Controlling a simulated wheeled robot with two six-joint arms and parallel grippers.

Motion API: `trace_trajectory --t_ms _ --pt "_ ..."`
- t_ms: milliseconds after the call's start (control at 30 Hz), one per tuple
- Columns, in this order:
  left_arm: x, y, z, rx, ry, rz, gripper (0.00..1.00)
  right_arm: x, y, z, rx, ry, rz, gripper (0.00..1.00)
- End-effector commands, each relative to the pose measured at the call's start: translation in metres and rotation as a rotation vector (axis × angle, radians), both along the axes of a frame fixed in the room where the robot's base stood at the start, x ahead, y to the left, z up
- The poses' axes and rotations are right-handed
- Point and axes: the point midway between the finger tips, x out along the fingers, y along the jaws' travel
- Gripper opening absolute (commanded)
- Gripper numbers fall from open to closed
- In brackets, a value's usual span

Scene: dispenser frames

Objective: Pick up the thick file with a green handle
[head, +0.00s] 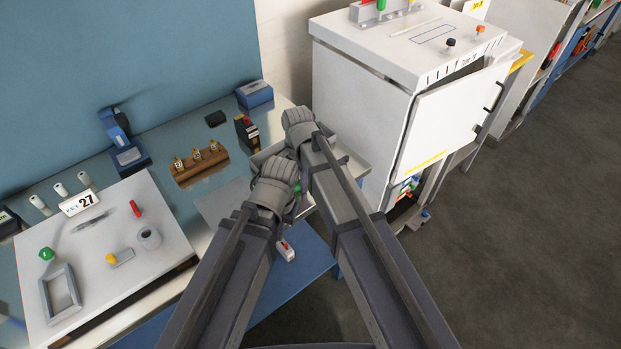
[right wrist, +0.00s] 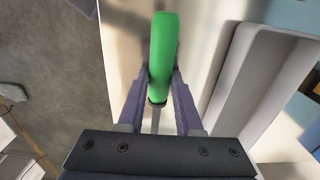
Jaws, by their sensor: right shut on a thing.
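The file's green handle (right wrist: 163,50) stands out in the right wrist view. It lies between the two fingers of my right gripper (right wrist: 158,92), which is shut on it near a dark collar. A thin grey shaft runs from the collar toward the gripper's body, and its thickness is hard to judge. In the head view, a small green patch (head: 297,188) shows between my two arms, perhaps the same handle. My left gripper (head: 278,170) is the lower one there, close to the right one, and its fingers are hidden.
A grey tray (head: 352,168) lies partly behind my grippers on the bench. A white cabinet (head: 362,105) with its door ajar stands to the right. A white board (head: 108,262) with small items is at left. A brown block with several yellow-topped pieces (head: 200,162) stands behind.

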Motion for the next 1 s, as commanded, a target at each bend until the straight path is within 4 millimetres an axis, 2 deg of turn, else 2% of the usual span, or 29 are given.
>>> trace_trajectory --t_ms 567,767,1000 --pt "0.000 0.000 0.004 0.000 0.000 0.000 0.00 0.000 0.000 0.004 0.000 0.000 0.000 0.00" --pt "0.000 0.000 0.021 0.000 0.000 0.000 0.00 0.000 0.000 0.021 0.000 0.000 0.000 0.00" --pt "0.000 0.000 0.056 0.000 0.000 0.000 0.00 0.000 0.000 0.056 0.000 0.000 0.000 0.00"
